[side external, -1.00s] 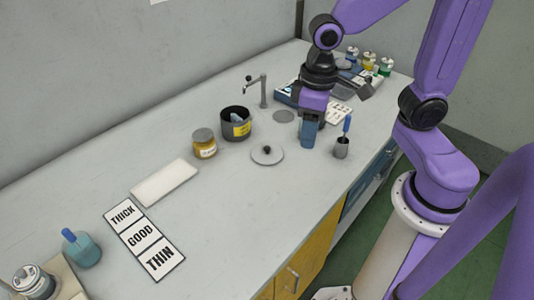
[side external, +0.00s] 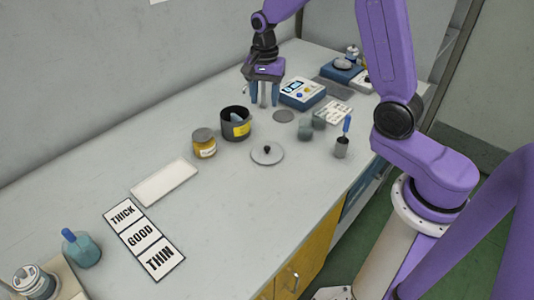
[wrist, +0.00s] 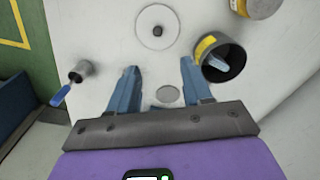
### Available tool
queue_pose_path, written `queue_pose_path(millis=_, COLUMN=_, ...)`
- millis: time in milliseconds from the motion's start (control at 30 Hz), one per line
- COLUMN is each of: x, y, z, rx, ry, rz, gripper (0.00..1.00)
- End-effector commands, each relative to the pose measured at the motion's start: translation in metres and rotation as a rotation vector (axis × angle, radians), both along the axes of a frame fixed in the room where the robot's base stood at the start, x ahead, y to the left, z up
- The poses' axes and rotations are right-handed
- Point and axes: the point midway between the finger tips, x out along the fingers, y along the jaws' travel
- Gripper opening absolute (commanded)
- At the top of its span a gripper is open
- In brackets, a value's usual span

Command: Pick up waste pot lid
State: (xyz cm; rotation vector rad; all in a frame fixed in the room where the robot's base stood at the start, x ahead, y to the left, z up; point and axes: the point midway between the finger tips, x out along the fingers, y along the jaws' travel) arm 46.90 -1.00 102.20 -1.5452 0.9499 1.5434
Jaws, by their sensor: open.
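The waste pot lid (side external: 267,155) is a flat light-grey disc with a dark knob, lying on the bench. In the wrist view the lid (wrist: 158,27) lies beyond my fingertips, about midway between them. The dark waste pot (side external: 236,124) with a yellow label stands open behind the lid, with something blue inside; it also shows in the wrist view (wrist: 220,56). My gripper (side external: 264,101) is open and empty, fingers down, above the bench near the back, apart from the lid. It also shows in the wrist view (wrist: 158,68).
An amber jar (side external: 204,143) stands left of the pot. A blue-white device (side external: 301,93) is behind. A white slab (side external: 164,182) and label cards (side external: 144,239) lie left.

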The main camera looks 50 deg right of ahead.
Motion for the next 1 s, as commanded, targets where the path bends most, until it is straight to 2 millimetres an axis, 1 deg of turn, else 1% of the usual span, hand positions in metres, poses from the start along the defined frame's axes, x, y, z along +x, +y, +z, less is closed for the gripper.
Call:
queue_pose_path(millis=33, x=0.003, y=-0.004, z=-0.002, rx=0.0, ry=0.001, rz=-0.032, gripper=0.49)
queue_pose_path(millis=167, x=0.005, y=-0.009, z=-0.007, rx=0.0, ry=0.003, rz=-0.072, gripper=0.49)
queue_pose_path(millis=267, x=0.005, y=-0.009, z=-0.018, rx=0.0, ry=0.005, rz=-0.076, gripper=0.49)
queue_pose_path(millis=700, x=0.003, y=-0.009, z=-0.098, rx=0.0, ry=0.008, rz=-0.073, gripper=0.49)
queue_pose_path(millis=833, x=0.004, y=-0.009, z=-0.115, rx=0.0, ry=0.004, rz=-0.074, gripper=0.49)
queue_pose_path(millis=1000, x=0.004, y=-0.009, z=-0.125, rx=0.001, ry=0.001, rz=-0.073, gripper=0.49)
